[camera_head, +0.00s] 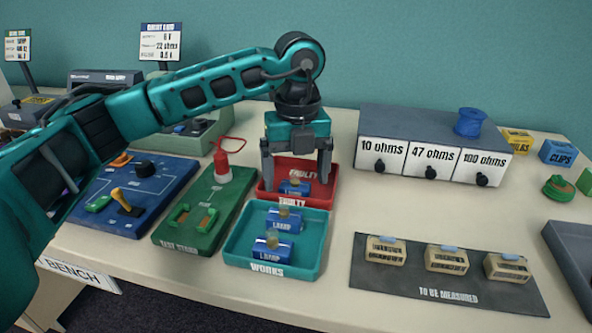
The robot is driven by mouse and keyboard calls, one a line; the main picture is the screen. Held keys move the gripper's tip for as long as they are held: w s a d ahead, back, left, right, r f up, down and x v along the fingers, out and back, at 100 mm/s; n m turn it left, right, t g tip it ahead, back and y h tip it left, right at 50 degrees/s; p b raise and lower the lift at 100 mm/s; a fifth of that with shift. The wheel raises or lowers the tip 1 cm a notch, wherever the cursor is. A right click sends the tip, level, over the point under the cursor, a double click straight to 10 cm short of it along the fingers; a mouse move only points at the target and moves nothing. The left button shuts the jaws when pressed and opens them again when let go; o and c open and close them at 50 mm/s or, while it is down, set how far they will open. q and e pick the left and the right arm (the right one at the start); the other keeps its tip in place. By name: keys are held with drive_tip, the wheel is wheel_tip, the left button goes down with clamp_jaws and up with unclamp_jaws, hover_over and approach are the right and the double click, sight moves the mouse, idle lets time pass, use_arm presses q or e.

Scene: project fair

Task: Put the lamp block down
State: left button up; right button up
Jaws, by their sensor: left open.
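My left gripper (296,172) is open, pointing down over the red tray labelled FAULTY (325,196). A blue lamp block (294,188) sits in that red tray, below and between the open fingers; I cannot tell if they touch it. In front of it is a teal tray labelled WORKS (312,258). It holds two more blue lamp blocks, one farther back (284,222) and one nearer (272,248), each with a small bulb on top. My right gripper is not in view.
A green test board (200,238) with a red probe (221,165) lies left of the trays. A blue board (150,190) is farther left. A grey drawer unit (400,125) stands behind right. A dark mat (400,280) with several beige blocks lies front right.

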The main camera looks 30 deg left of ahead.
sight(297, 170)
use_arm(q)
drive_tip(key=shift+r+p, duration=0.35)
drive_tip(key=shift+r, duration=0.15)
wheel_tip(297, 170, up, 12)
drive_tip(key=p, duration=0.2)
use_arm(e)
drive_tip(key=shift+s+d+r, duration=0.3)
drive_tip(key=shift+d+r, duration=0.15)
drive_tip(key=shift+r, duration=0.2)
use_arm(q)
drive_tip(key=shift+w+d+r, duration=0.1)
